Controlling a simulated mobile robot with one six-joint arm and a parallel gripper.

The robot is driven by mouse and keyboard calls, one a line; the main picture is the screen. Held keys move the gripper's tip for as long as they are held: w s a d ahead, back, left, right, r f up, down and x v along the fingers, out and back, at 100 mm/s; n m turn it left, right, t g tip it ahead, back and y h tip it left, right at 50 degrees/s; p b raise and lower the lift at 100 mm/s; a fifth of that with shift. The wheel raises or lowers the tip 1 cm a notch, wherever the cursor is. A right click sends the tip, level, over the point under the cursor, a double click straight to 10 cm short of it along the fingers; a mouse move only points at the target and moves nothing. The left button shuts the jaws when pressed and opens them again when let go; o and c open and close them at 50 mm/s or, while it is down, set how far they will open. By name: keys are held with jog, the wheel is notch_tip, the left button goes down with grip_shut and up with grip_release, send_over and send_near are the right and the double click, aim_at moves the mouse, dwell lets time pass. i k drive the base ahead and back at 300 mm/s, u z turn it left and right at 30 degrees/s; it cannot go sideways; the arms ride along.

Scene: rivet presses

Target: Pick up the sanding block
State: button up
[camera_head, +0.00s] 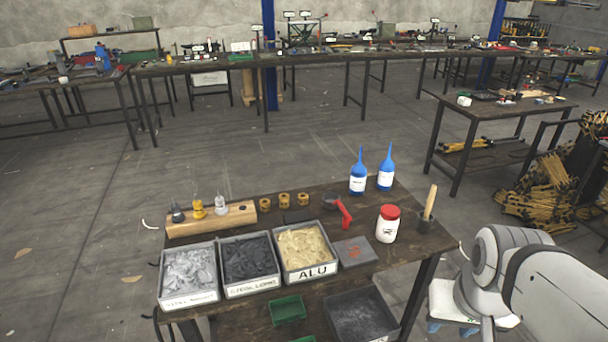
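A flat grey block (354,251) with reddish marks lies on the near wooden table (400,259), right of the bin labelled ALU; it may be the sanding block. A small dark, flat piece (297,216) lies behind the bins and could also be it; I cannot tell which for certain. My light-grey arm comes in at the lower right, beyond the table's right edge. My gripper is not in view.
Three labelled bins of small parts (303,249) line the table's front. Open floor lies behind.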

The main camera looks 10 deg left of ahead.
aim_at(298, 218)
jog(key=u, duration=0.45)
jog(key=i, duration=1.05)
jog(key=u, duration=0.5)
jog(key=k, duration=0.95)
jog(key=u, duration=0.15)
jog(key=i, duration=0.95)
jog(key=z, duration=0.1)
